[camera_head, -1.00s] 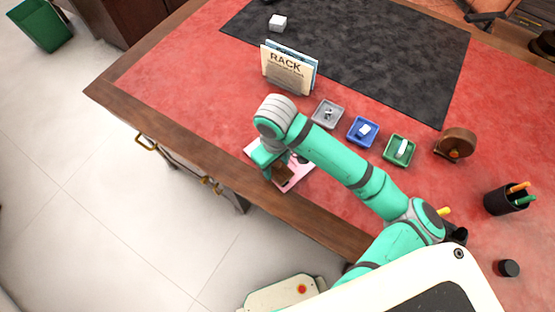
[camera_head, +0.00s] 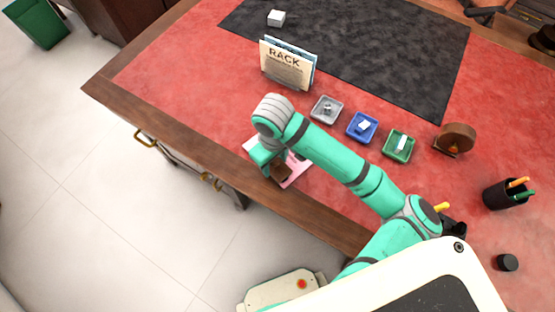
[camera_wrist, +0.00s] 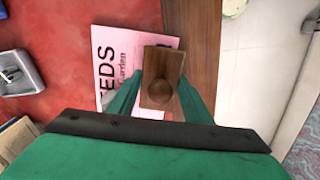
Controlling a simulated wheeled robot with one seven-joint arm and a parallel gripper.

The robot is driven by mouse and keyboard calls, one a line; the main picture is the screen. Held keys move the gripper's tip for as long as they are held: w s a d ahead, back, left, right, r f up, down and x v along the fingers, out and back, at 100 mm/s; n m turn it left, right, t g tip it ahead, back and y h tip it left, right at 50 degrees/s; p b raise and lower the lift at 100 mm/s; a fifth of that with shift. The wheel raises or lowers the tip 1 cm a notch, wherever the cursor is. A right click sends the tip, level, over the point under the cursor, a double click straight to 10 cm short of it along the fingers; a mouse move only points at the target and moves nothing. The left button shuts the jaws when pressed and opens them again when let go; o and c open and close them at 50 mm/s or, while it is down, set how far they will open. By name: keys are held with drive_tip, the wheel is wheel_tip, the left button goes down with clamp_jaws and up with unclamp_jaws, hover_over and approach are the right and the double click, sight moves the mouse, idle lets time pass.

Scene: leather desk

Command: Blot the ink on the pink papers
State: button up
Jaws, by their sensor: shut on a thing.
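A pink paper (camera_head: 294,172) lies on the red desk top near its front wooden edge, partly hidden under my arm. In the wrist view the pink paper (camera_wrist: 115,62) shows dark printed letters, including "EEDS". My gripper (camera_wrist: 160,100) is shut on a brown wooden blotter (camera_wrist: 162,68) with a round knob. The blotter also shows in the head view (camera_head: 282,172), over the paper. I cannot tell whether it touches the paper. No ink mark can be made out; the blotter covers part of the sheet.
A rack (camera_head: 287,66) with papers stands behind my gripper. A grey tray (camera_head: 337,103), a blue tray (camera_head: 351,130) and a green tray (camera_head: 388,154) hold small items to the right. A tape dispenser (camera_head: 455,139) and a pen cup (camera_head: 505,195) stand farther right.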

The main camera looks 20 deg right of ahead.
drive_tip(key=shift+d+f, duration=0.2)
drive_tip(key=shift+f, duration=0.35)
idle(0.4)
drive_tip(key=shift+s, duration=0.1)
drive_tip(key=shift+s+d+r+t+y, duration=0.15)
drive_tip(key=shift+s+t+y, duration=0.25)
drive_tip(key=shift+t, duration=0.6)
drive_tip(key=shift+w, duration=0.1)
drive_tip(key=shift+w+g+h, duration=0.35)
drive_tip(key=shift+g+h, duration=0.05)
drive_tip(key=shift+g, duration=0.5)
drive_tip(key=shift+a, duration=0.2)
drive_tip(key=shift+w+a+g+h, duration=0.1)
drive_tip(key=shift+w+g+h, duration=0.3)
drive_tip(key=shift+g, duration=0.7)
